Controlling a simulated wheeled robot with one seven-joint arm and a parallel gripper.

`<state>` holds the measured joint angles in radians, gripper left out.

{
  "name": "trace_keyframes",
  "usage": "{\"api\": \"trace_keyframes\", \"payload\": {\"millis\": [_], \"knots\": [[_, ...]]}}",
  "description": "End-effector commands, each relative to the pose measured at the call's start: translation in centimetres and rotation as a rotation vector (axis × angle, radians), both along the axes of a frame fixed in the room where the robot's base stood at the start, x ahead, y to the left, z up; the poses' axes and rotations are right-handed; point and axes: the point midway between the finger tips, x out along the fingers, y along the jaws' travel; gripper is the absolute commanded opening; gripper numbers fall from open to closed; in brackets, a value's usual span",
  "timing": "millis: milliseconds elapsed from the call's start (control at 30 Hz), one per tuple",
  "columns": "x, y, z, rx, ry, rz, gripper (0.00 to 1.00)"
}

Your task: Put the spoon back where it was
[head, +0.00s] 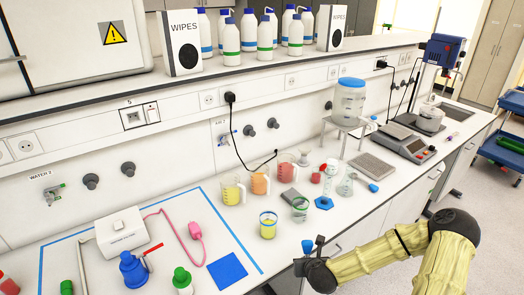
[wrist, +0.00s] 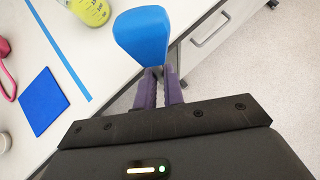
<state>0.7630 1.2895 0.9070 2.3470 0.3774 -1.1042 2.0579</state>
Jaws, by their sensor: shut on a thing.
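My gripper (head: 312,258) is low at the right in the head view, over the bench's front edge. It is shut on a blue spoon (wrist: 144,32), whose broad blue end points away from me in the wrist view. The purple fingers (wrist: 160,85) close around its handle, which is mostly hidden between them. The spoon also shows as a small blue patch above the gripper in the head view (head: 307,245). It is held in the air, apart from the bench top (wrist: 125,50). Where the spoon lay before is not shown.
A jar of yellow juice (head: 268,226) stands near the gripper, with a glass beaker (head: 300,210) behind it. Juice jugs (head: 232,190) line the back. A blue square (head: 227,270) lies at left inside blue tape. Drawers and floor are below the bench edge.

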Motion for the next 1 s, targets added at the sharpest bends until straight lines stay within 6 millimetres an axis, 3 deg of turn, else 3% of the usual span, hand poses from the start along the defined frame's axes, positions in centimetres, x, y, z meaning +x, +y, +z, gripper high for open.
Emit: {"api": "trace_keyframes", "payload": {"millis": [433, 800, 1000], "knots": [[0.0, -0.2, 0.1, 0.001, 0.004, -0.040, 0.00], [-3.8, -0.2, 0.0, 0.002, 0.006, -0.038, 0.00], [-4.2, -0.2, -0.4, 0.000, 0.002, -0.038, 0.00]]}}
